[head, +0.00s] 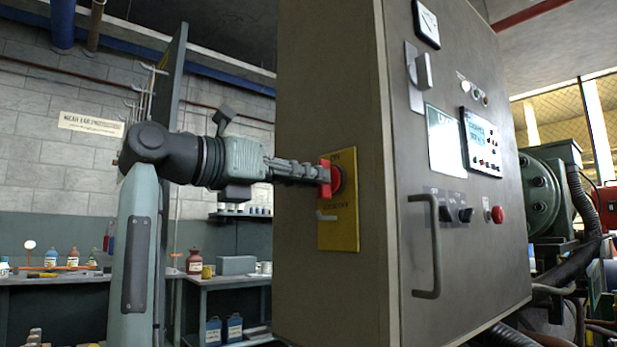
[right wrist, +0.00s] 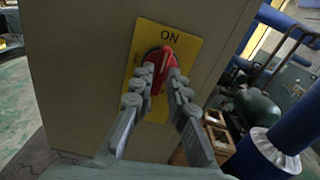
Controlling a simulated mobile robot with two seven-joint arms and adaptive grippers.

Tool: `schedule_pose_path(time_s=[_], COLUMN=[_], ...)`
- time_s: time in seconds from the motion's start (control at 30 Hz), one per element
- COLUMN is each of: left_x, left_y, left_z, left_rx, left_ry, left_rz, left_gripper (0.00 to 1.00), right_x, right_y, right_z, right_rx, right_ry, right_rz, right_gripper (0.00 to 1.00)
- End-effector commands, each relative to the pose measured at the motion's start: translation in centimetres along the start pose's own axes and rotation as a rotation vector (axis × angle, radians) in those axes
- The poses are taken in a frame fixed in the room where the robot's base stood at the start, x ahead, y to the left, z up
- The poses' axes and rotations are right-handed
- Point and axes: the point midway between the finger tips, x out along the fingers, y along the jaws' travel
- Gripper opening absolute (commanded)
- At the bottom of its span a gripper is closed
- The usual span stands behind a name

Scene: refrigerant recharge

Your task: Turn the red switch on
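The red switch (head: 325,178) sits on a yellow plate (head: 338,225) on the side of a grey-brown cabinet. In the right wrist view, the red switch (right wrist: 166,62) has its handle in line with the plate, its upper end toward the word ON. My right gripper (head: 322,174) reaches the switch from the left. In the right wrist view, the fingers of my right gripper (right wrist: 161,78) lie on both sides of the handle and look closed on it. My left gripper is not in view.
The cabinet front has a long handle (head: 434,246), a round red button (head: 497,214) and a screen (head: 481,143). A workbench (head: 230,281) with bottles stands behind at the left. Green machinery (head: 545,196) and hoses stand at the right.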

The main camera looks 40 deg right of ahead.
Motion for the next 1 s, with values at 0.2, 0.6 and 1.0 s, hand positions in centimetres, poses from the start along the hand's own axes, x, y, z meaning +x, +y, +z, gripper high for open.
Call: schedule_pose_path(time_s=[0.2,0.6,1.0], left_x=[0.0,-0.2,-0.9], left_y=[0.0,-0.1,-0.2], left_z=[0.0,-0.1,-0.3], left_rx=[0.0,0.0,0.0], left_ry=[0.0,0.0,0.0], left_rz=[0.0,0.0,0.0], left_gripper=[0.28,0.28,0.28], right_x=[0.0,-2.2,-6.2], right_y=[0.0,0.0,0.0], right_z=[0.0,0.1,0.1], right_rx=[-0.003,-0.005,-0.006], right_ry=[0.0,-0.002,-0.003], right_rz=[0.0,0.001,0.0], right_gripper=[0.28,0.28,0.28])
